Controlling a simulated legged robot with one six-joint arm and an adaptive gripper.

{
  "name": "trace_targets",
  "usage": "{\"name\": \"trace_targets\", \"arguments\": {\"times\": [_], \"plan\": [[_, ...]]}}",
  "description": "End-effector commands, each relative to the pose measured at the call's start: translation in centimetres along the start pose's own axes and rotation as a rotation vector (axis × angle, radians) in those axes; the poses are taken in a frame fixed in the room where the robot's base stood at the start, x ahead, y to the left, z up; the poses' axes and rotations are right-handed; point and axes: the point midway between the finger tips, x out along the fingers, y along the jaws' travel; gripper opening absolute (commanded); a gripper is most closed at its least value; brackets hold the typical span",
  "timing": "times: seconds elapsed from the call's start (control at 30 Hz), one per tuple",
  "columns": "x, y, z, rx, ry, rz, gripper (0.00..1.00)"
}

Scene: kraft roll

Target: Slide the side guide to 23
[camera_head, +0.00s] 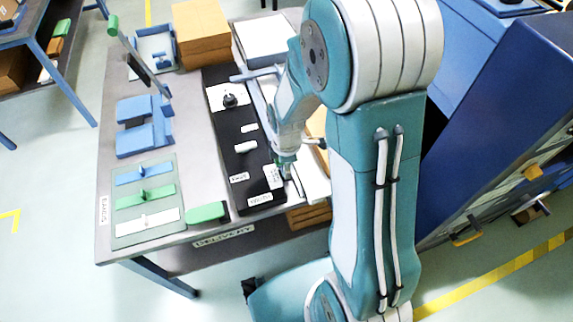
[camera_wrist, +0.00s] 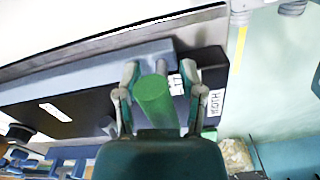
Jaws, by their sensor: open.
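My gripper (camera_head: 286,163) points down at the right edge of a long black panel (camera_head: 247,165), near its front end. In the wrist view my gripper (camera_wrist: 160,72) is open. A green cylinder (camera_wrist: 153,103) stands between its two fingers; I cannot tell whether they touch it. It looks like a handle on the side guide, but its base is hidden. A blue-grey rail (camera_wrist: 90,70) runs behind it. Two white labels with dark lettering lie near the right finger, one reading WIDTH (camera_wrist: 215,103). No scale figure is readable, so the guide's setting cannot be read.
A grey table (camera_head: 185,90) holds a black knob (camera_head: 230,100) on the panel, blue holders (camera_head: 145,125), a tray of coloured bars (camera_head: 145,200) and a green block (camera_head: 207,212). Brown boxes (camera_head: 202,30) stand at the back. A blue cabinet (camera_head: 490,130) is to the right.

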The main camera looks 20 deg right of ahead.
Motion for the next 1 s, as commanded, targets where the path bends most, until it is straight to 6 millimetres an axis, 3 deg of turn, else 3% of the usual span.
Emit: {"name": "trace_targets", "arguments": {"times": [0.07, 0.2, 0.87, 0.9, 0.93, 0.97, 1.0], "plan": [[0.0, 0.0, 0.0, 0.0, 0.0, 0.0, 0.51], [0.0, 0.0, 0.0, 0.0, 0.0, 0.0, 0.0], [0.0, 1.4, -0.2, 0.0, 0.0, -0.003, 0.0], [0.0, 1.4, -0.2, 0.0, 0.0, -0.003, 0.3], [0.0, 1.4, -0.2, 0.0, 0.0, -0.003, 0.43], [0.0, 1.4, -0.2, 0.0, 0.0, -0.003, 0.51], [0.0, 1.4, -0.2, 0.0, 0.0, -0.003, 0.51]]}}
